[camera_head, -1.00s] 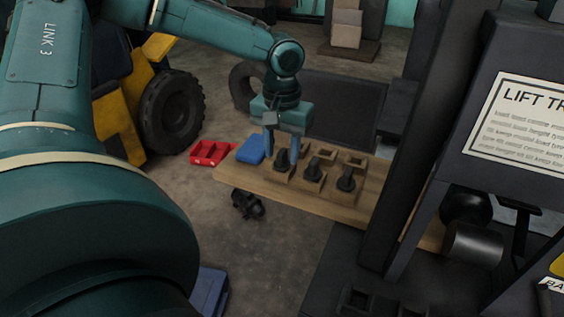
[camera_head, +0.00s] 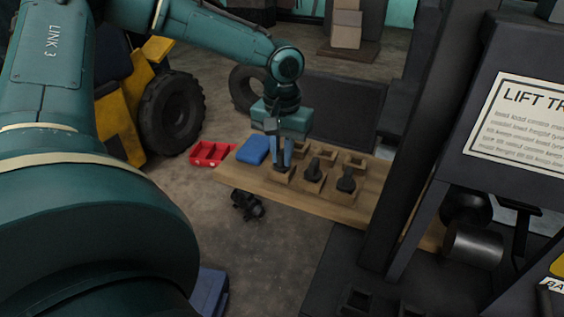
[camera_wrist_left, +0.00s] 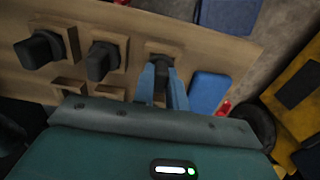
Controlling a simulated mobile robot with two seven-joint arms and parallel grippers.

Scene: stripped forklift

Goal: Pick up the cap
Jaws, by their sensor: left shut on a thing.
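Black caps stand in wooden holders on a wooden board (camera_head: 325,208). My left gripper (camera_head: 283,165) is over the leftmost front holder, its blue fingers pointing down and shut on the black cap there. In the left wrist view the fingers close on both sides of this cap (camera_wrist_left: 160,88), which still sits at its wooden holder (camera_wrist_left: 160,48). Two other black caps, the middle one (camera_head: 314,170) and the right one (camera_head: 346,181), stand in their own holders, and they also show in the left wrist view. My right gripper is not in view.
A blue box (camera_head: 253,150) lies on the board left of the gripper. A red tray (camera_head: 210,153) lies beyond the board's left end. Dark forklift mast posts (camera_head: 415,130) rise at the right. Several empty wooden holders stand behind the caps.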

